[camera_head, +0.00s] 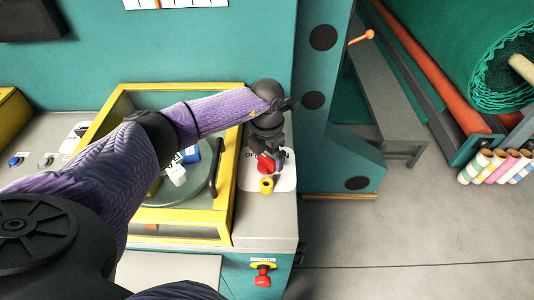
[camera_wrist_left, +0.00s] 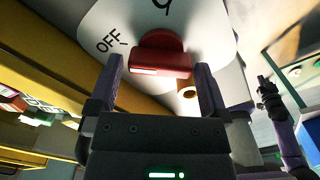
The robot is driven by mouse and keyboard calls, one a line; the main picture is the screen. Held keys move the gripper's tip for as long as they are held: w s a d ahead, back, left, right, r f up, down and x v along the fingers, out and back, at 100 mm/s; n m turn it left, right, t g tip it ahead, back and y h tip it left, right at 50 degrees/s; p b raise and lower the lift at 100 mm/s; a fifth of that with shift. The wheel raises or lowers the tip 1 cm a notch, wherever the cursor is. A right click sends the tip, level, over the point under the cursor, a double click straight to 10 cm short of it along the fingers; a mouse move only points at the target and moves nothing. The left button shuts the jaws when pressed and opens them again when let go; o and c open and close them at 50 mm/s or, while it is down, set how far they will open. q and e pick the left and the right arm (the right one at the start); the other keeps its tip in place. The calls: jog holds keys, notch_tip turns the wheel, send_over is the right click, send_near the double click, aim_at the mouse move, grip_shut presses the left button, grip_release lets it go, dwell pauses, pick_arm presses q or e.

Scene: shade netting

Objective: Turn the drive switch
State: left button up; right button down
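The drive switch (camera_head: 265,166) is a red knob on a white plate on the grey console top. In the left wrist view, the red knob (camera_wrist_left: 162,58) has a pale line along its bar, and "OFF" is printed on the plate (camera_wrist_left: 100,20). My left gripper (camera_head: 265,148) points down at the knob in the head view. In the wrist view, its two fingers (camera_wrist_left: 160,78) are spread, one on each side of the knob, with small gaps visible. Contact cannot be told. My right gripper (camera_wrist_left: 264,85) seems to show small and dark at the right of the wrist view.
A yellow-framed window (camera_head: 228,180) with items on a round plate is left of the switch. A yellow part (camera_head: 267,186) sits just in front of the knob. A red button (camera_head: 262,276) is on the console front.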

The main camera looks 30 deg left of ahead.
aim_at(267, 158)
pick_arm(q)
notch_tip(267, 158, up, 10)
jog(key=shift+p, duration=0.45)
